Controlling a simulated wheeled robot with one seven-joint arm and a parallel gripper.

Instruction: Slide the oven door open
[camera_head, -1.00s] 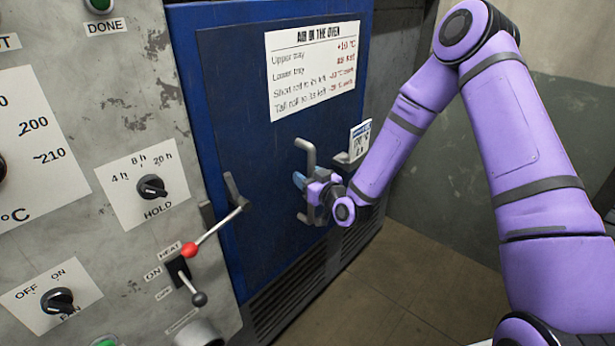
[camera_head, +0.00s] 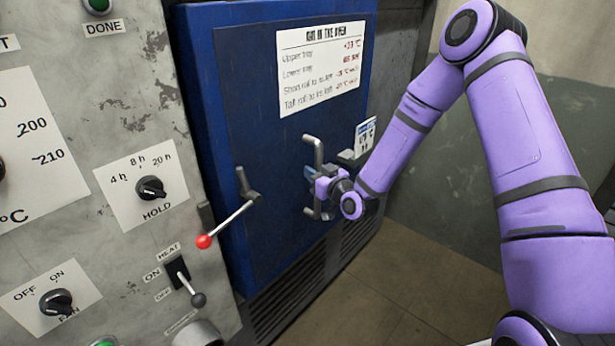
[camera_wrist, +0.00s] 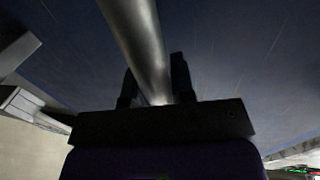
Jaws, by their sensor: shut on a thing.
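The blue oven door (camera_head: 265,160) stands upright beside the grey control panel. A grey vertical bar handle (camera_head: 318,152) sticks out from its face. My gripper (camera_head: 312,180) is shut on the middle of this handle, below its upper bend. In the wrist view the bar handle (camera_wrist: 138,40) runs between the two dark fingers of my gripper (camera_wrist: 154,84). The wrist hides part of the handle's lower half. A lever with a red ball (camera_head: 204,242) is fixed at the door's left edge and slants down over the panel's edge.
The control panel (camera_head: 120,130) with knobs and switches fills the left. A small bracket with a white tag (camera_head: 364,138) sits right of the handle. A white notice (camera_head: 320,65) is on the door. Brown floor (camera_head: 400,285) is bare at the lower right.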

